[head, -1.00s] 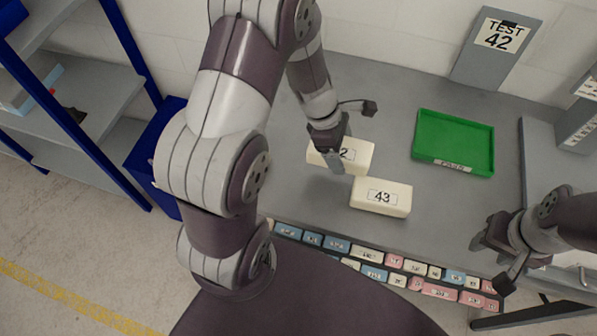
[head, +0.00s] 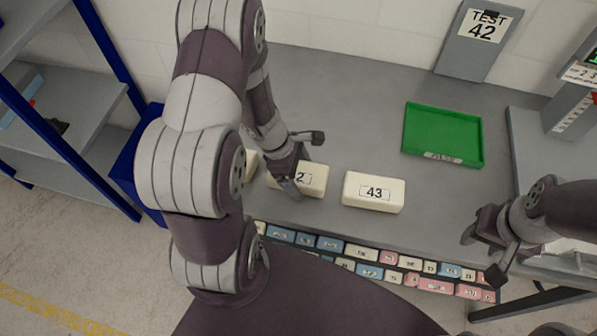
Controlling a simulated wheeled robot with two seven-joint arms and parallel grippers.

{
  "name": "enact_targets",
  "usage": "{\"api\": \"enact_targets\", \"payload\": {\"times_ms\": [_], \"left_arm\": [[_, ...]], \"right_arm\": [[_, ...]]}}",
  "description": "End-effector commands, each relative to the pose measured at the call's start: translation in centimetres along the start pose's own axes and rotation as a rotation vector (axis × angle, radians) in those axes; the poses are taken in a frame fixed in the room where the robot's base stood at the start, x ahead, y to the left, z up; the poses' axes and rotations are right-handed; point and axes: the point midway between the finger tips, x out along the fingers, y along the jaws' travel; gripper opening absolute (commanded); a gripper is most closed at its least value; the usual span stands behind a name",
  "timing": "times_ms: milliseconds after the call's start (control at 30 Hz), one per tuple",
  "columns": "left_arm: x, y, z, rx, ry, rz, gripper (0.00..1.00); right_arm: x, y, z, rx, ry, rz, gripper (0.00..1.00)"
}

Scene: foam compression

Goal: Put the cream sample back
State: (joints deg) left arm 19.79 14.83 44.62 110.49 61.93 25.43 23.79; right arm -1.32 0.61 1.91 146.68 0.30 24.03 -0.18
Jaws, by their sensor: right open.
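A cream block (head: 314,180) whose label shows only a "2" is on or just above the grey table; the rest of its number is hidden by my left gripper (head: 291,186). The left fingers are against it and appear closed on it. A second cream block labelled 43 (head: 373,193) lies just to its right. Part of another cream piece (head: 251,165) shows behind my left arm, mostly hidden. My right gripper (head: 482,247) is open and empty at the right, near the table's front edge, apart from the blocks.
A green tray (head: 443,133) stands empty towards the back right. A sign reading TEST 42 (head: 481,29) leans at the wall. Several small blue, cream and pink labelled blocks (head: 368,271) line the front edge. Shelving (head: 75,125) stands left. The table's middle back is clear.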

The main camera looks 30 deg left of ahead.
Motion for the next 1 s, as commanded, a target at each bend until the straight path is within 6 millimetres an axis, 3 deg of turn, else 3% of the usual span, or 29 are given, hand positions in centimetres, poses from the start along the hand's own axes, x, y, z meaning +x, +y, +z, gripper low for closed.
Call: {"api": "enact_targets", "payload": {"times_ms": [333, 600, 833, 867, 933, 1000], "left_arm": [[-1.1, 0.1, 0.2, 0.001, 0.0, 0.002, 1.0], [-8.0, 0.1, 0.2, 0.0, 0.001, 0.006, 1.0], [-11.9, 0.0, 0.2, 0.006, 0.001, 0.002, 1.0], [-12.2, -0.1, 0.4, 0.042, 0.01, -0.004, 1.0], [-12.8, -1.1, 2.0, 0.327, 0.077, -0.044, 1.0], [-13.6, -2.6, 4.1, 0.819, 0.18, -0.11, 1.0]], "right_arm": [[-0.6, 0.0, -0.1, 0.0, 0.0, 0.0, 0.47], [-2.1, 0.0, -0.3, 0.0, 0.0, 0.0, 0.47], [-2.4, 0.0, -0.3, 0.0, 0.0, 0.0, 0.47], [-2.4, 0.0, -0.3, 0.0, 0.0, 0.0, 0.47], [-2.4, 0.0, -0.3, 0.0, 0.0, 0.0, 0.47], [-2.4, 0.0, -0.3, 0.0, 0.0, 0.0, 0.47]]}}
